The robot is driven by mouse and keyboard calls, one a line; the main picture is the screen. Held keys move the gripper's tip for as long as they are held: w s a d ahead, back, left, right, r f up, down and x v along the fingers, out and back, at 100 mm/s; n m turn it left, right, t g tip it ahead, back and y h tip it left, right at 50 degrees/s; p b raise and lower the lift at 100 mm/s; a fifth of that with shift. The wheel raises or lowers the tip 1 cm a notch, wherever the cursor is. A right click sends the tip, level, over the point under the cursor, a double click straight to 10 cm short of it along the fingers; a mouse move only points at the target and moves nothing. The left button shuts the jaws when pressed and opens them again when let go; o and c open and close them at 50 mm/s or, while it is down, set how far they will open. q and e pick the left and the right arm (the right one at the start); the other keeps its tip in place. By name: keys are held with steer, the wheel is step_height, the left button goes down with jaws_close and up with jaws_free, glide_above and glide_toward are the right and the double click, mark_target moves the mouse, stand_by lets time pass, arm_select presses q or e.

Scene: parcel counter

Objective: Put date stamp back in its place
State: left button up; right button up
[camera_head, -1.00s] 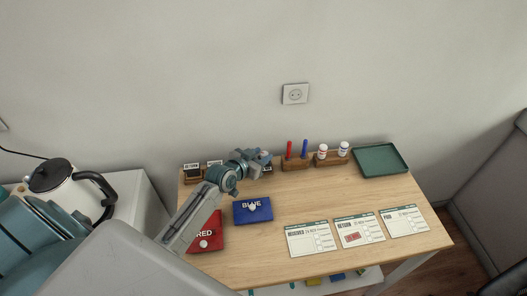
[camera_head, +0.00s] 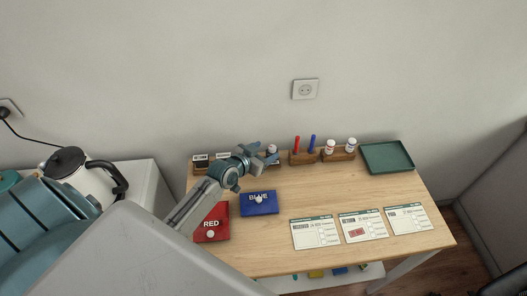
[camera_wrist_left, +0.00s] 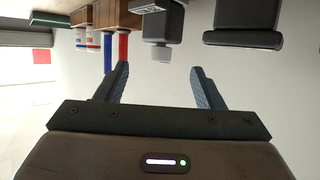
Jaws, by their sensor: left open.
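My left gripper (camera_head: 264,153) is open and empty in front of the right end of the wooden stamp rack (camera_head: 201,171). Just beyond its fingertips stands a stamp with a grey knob (camera_head: 272,148), apparently the date stamp; its label is too small to read. The left wrist view is upside down. There the stamp (camera_wrist_left: 160,30) sits at the rack with its knob towards the gap between the spread fingers (camera_wrist_left: 163,82), apart from them. The gripper partly hides the rack's right end in the head view. My right gripper is not in view.
A pen holder (camera_head: 301,158) with red and blue pens and a bottle holder (camera_head: 339,155) stand to the right. A green tray (camera_head: 387,157) is at the back right. Red (camera_head: 211,224) and blue (camera_head: 260,204) pads and several forms (camera_head: 316,232) lie in front.

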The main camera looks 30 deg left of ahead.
arm_select(q)
steer(key=shift+s, duration=0.1)
steer(key=b+v, duration=0.1)
steer(key=v, duration=0.9)
steer(key=shift+s, duration=0.3)
